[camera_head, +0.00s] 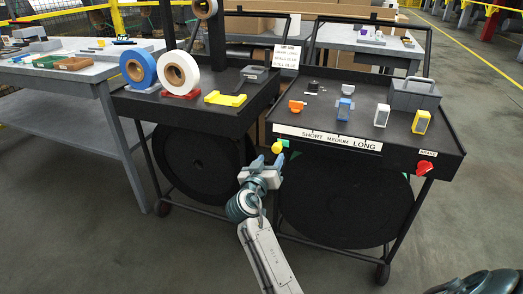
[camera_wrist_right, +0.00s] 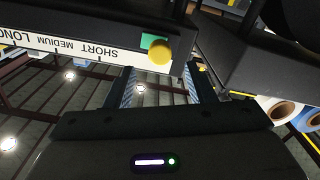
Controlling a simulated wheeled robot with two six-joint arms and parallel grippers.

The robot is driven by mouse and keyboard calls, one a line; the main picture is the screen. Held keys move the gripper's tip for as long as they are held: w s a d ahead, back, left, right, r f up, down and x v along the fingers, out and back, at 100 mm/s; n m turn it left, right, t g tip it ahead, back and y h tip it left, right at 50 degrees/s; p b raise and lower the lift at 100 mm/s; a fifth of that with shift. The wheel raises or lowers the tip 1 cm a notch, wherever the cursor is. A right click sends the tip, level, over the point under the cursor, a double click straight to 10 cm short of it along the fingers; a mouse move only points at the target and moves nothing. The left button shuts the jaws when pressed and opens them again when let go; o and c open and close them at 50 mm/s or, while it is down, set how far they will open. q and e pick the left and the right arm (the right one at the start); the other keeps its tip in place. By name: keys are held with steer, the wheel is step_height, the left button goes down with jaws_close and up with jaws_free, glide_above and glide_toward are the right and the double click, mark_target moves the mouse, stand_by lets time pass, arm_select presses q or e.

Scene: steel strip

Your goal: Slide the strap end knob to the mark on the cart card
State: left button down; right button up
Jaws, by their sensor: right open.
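The yellow knob (camera_head: 278,147) sits at the left end of the white SHORT, MEDIUM, LONG strip (camera_head: 328,139) on the right cart's front edge. A green patch (camera_wrist_right: 148,40) shows behind the knob, which also appears in the right wrist view (camera_wrist_right: 160,52). The white cart card (camera_head: 287,56) stands at the back between the carts; its small print is too fine to read surely. My right gripper (camera_head: 268,160) is open and empty, just below and left of the knob. In the wrist view the knob lies beyond the fingertips, between their lines. My left gripper is out of view.
The right cart (camera_head: 440,157) carries a grey toolbox (camera_head: 414,97), small colored tools and a red part (camera_head: 424,167) at its front right corner. The left cart (camera_head: 236,118) holds blue (camera_head: 138,68) and white (camera_head: 178,72) rolls. A narrow gap separates the carts.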

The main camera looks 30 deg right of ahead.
mark_target(277, 151)
steer(key=x, duration=0.7)
steer(key=shift+w+d, duration=0.15)
jaws_close()
steer(key=shift+d+f, duration=0.1)
